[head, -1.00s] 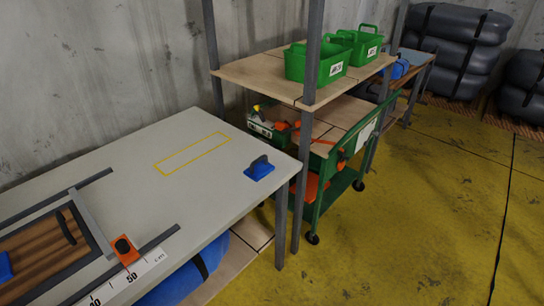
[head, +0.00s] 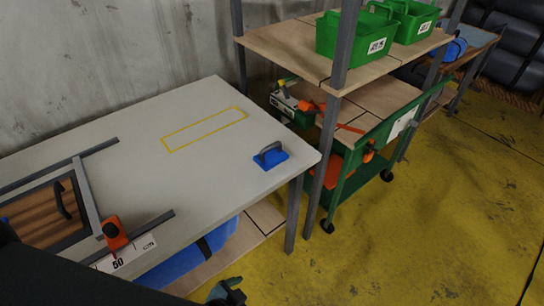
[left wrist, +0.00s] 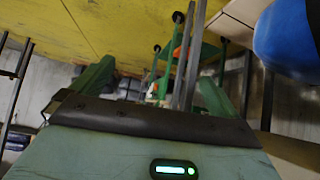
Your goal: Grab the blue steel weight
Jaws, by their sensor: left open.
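The blue steel weight (head: 270,156), a blue block with a grey handle, sits on the white table (head: 130,165) near its right corner. My left arm comes in dark at the lower left of the head view. My left gripper (head: 230,290) shows partly at the bottom edge, below the table top and well apart from the weight. In the left wrist view its two green fingers (left wrist: 152,85) are spread with nothing between them. The weight is not seen in that view. My right gripper is out of view.
A yellow outlined rectangle (head: 205,130) marks bare table. A wooden board in a grey frame (head: 88,200) and an orange clamp piece (head: 115,233) lie at left. A shelf post (head: 330,135) and green cart (head: 345,180) stand right of the table. A blue roll (head: 190,260) lies below it.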

